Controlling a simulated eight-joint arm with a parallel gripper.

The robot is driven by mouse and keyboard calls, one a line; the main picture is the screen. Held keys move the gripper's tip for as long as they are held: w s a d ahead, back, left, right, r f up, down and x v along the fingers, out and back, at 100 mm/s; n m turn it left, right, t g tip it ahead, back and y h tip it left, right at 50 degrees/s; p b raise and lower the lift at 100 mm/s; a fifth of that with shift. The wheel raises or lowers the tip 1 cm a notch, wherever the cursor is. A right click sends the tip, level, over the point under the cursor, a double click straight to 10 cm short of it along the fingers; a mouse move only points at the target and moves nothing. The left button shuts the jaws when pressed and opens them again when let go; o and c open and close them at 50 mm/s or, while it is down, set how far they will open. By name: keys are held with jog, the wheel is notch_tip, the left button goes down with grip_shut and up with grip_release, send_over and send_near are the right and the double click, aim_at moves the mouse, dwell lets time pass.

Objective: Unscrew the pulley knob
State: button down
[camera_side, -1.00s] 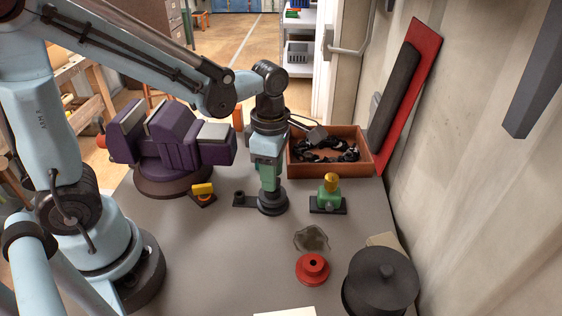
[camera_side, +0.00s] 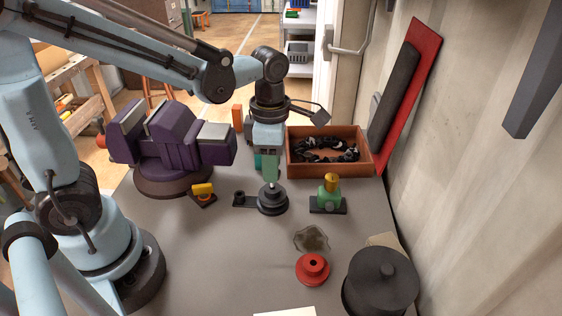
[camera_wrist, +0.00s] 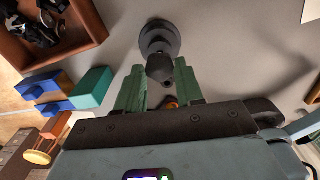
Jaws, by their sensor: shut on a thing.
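The black pulley (camera_side: 272,202) sits on its dark base on the grey bench, with a short pale post showing at its top in the side view. My gripper (camera_side: 271,179) is right above it, pointing down. In the wrist view, my green fingers (camera_wrist: 160,80) are shut on the dark knob (camera_wrist: 160,67), with the pulley (camera_wrist: 158,36) beyond it. The knob appears raised clear of the pulley; the fingers hide it in the side view.
A purple vise (camera_side: 170,150) and an orange bin (camera_side: 330,172) stand behind. A red flanged part (camera_side: 312,268) and a black drum (camera_side: 381,283) are in front.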

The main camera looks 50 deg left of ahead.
jog(key=shift+r, duration=1.65)
